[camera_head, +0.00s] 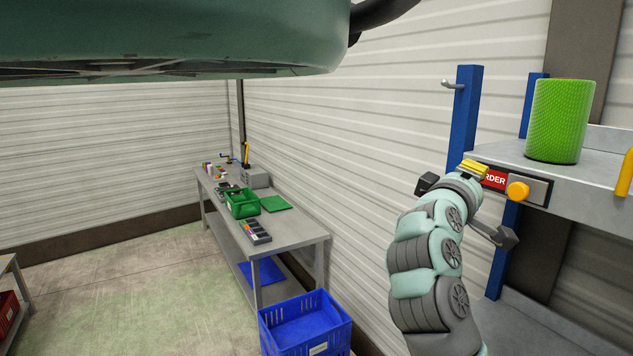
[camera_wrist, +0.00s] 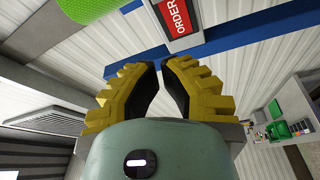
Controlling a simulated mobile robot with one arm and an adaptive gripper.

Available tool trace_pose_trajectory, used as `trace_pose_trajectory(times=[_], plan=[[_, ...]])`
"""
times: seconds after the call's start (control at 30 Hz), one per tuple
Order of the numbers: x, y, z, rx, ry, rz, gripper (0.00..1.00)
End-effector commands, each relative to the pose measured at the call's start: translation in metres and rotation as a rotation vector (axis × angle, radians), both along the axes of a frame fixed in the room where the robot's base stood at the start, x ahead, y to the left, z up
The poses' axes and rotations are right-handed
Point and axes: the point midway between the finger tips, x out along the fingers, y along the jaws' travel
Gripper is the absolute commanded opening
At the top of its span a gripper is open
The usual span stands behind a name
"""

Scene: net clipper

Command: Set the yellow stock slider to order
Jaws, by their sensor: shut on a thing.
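The stock slider shows in the head view as a round orange-yellow knob (camera_head: 517,191) on a dark strip along the shelf's front edge. A red label (camera_head: 494,180) left of the knob reads "RDER", its left end hidden by my gripper. In the wrist view the red label (camera_wrist: 175,15) reads "ORDER", and the knob is out of frame. My gripper (camera_head: 474,167) is at the left end of the strip, apart from the knob. In the wrist view its yellow fingers (camera_wrist: 161,66) are drawn together just short of the label; what lies between the tips cannot be made out.
A green roll (camera_head: 559,120) stands on the grey shelf (camera_head: 607,188), above the strip. Blue posts (camera_head: 465,115) support the shelf. A workbench (camera_head: 302,232) with bins and tools stands at the left, with a blue crate (camera_head: 305,325) in front.

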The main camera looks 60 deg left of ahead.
Motion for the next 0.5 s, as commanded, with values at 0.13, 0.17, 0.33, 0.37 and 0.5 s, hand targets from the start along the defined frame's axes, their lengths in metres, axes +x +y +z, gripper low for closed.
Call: trace_pose_trajectory(times=[0.13, 0.17, 0.33, 0.37, 0.5], plan=[[-0.018, -0.002, -0.004, 0.001, -0.003, 0.004, 0.00], [-0.020, -0.003, -0.004, 0.001, -0.001, 0.003, 0.00], [-0.027, -0.005, -0.002, 0.003, -0.001, 0.005, 0.00], [-0.028, -0.005, -0.002, 0.002, -0.001, 0.005, 0.00], [-0.028, -0.005, -0.002, 0.001, 0.000, 0.003, 0.00]])
